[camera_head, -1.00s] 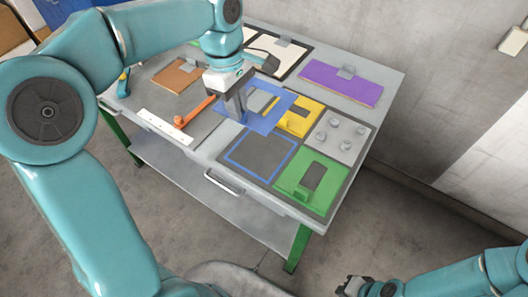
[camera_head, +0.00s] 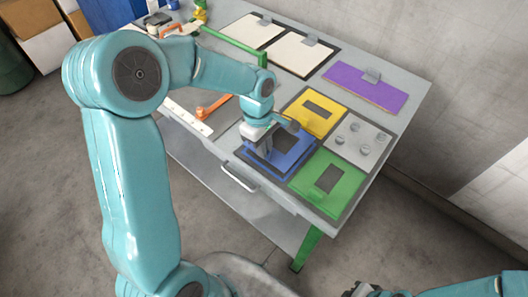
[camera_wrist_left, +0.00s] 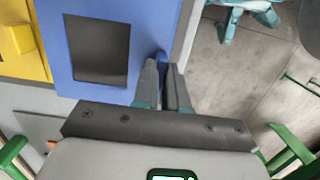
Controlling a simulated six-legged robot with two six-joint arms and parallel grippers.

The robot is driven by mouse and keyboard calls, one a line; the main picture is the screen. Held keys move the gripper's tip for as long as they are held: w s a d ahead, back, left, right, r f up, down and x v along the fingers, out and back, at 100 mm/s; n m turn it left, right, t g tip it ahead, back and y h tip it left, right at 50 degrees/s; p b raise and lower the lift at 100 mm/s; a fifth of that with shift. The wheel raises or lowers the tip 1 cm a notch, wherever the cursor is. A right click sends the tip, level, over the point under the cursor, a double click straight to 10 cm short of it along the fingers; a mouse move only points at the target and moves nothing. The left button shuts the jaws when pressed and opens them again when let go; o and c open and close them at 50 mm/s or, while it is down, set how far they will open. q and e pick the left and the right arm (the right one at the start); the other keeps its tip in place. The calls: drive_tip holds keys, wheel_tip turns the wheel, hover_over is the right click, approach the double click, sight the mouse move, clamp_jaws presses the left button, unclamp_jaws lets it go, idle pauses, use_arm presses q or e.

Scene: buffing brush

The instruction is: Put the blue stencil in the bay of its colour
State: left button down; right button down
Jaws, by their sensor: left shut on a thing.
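The blue stencil (camera_head: 299,158) is a flat blue plate with a dark rectangular window. My left gripper (camera_head: 266,149) is shut on its left edge and holds it over the blue-outlined bay (camera_head: 257,166). The plate hides most of that bay, and a strip of it shows at the left and front. I cannot tell whether the plate touches the bay floor. In the left wrist view, the stencil (camera_wrist_left: 132,42) runs beside my left fingers (camera_wrist_left: 163,85). My right gripper (camera_head: 358,289) is at the bottom edge, away from the table, its jaws unclear.
A yellow stencil (camera_head: 325,122) lies behind the blue one, and a green stencil (camera_head: 341,189) lies right of it. A grey plate with several knobs (camera_head: 347,145) fills the far right bay. Purple board (camera_head: 345,87), white clipboards and an orange-handled tool (camera_head: 214,106) lie elsewhere.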

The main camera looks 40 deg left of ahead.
use_arm(q)
drive_tip(key=shift+f, duration=1.6)
drive_tip(key=shift+f, duration=0.2)
drive_tip(key=c, duration=1.2)
unclamp_jaws()
drive_tip(key=r, duration=0.4)
drive_tip(key=a+r, duration=0.1)
drive_tip(key=r, duration=0.7)
drive_tip(key=shift+a+r, duration=0.15)
drive_tip(key=shift+r, duration=0.1)
